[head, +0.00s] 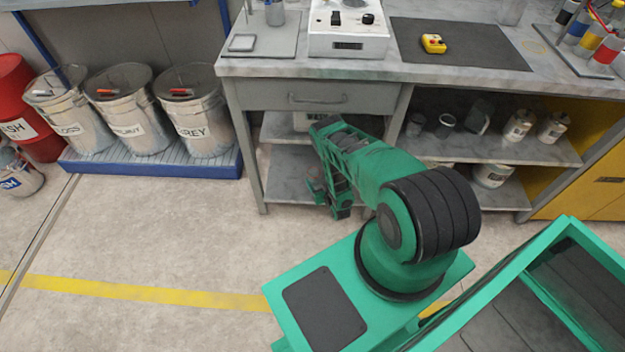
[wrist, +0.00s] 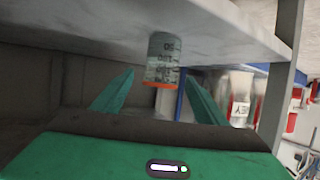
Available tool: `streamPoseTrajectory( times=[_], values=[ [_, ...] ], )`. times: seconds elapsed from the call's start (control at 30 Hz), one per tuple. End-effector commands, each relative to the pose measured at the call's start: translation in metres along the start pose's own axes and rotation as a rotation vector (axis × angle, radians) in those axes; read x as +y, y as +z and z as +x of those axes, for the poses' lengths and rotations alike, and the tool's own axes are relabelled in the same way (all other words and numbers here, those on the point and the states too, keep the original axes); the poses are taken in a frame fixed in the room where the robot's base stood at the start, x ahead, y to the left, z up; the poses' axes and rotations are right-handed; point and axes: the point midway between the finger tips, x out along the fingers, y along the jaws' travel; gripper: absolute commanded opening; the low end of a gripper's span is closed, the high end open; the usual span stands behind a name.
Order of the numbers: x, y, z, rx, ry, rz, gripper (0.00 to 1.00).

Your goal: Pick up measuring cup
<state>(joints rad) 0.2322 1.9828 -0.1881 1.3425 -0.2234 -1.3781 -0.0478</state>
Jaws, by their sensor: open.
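The measuring cup (wrist: 163,58) is a small grey-green cup with dark volume marks and an orange rim. In the wrist view, which looks upside down, it is at upper centre, against a pale grey surface (wrist: 215,28) along the top. My gripper (wrist: 160,78) is open, its two green fingers pointing at the cup, one to each side in the picture. The gap between them looks empty. How far the cup lies beyond the fingertips is hard to tell. In the head view my gripper (head: 330,198) is low by the bench's left shelves, and I cannot make out the cup.
The grey bench (head: 240,68) has a drawer (head: 300,97) above the shelves and a leg (head: 248,150) left of my gripper. Cans and cups stand on the right shelf (head: 555,150). Labelled buckets (head: 200,122) stand on a blue platform (head: 150,168) at left. Open floor (head: 150,240) lies in front.

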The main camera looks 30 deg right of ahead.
Motion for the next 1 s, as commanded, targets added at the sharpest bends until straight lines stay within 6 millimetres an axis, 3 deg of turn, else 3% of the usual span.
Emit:
streamPoseTrajectory(
  times=[0.23,0.53,0.87,0.9,1.0],
  values=[
    [-0.001,-0.001,0.017,0.001,-0.001,-0.001,0.67],
    [-0.003,-0.002,0.053,0.002,-0.001,-0.001,0.67],
    [-0.003,-0.002,0.06,0.0,-0.001,-0.001,0.67],
    [-0.003,-0.002,0.06,0.0,-0.001,-0.001,0.64],
    [-0.003,-0.002,0.06,0.0,-0.001,-0.001,0.4]
  ],
)
